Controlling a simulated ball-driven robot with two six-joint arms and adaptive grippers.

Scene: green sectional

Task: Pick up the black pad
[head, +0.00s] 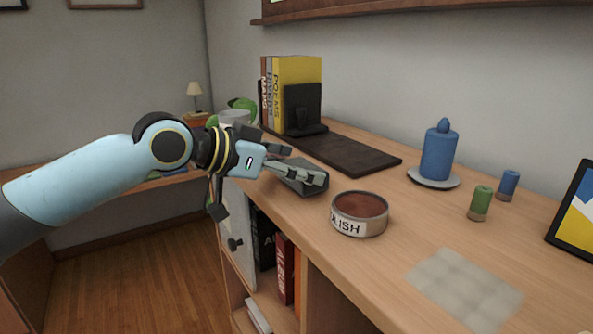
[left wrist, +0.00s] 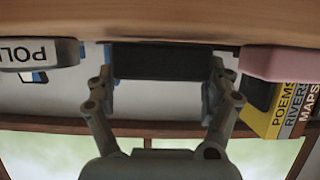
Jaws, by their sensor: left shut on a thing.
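The black pad (head: 312,187) is a small dark block at the left edge of the desk. My left gripper (head: 305,178) reaches over it from the left and is shut on it; the fingers hide part of it. In the left wrist view, the black pad (left wrist: 165,62) spans the space between the two fingertips (left wrist: 162,88), with a finger against each end. The desk shows above it there, as that view is upside down. I cannot tell whether the pad touches the desk. My right gripper is not in view.
A polish tin (head: 359,214) stands just right of the pad. Behind are a dark flat mat (head: 345,153), a black bookend (head: 304,108) and books (head: 298,80). A blue candle (head: 438,155) stands farther right. A pink object (left wrist: 280,62) shows in the wrist view.

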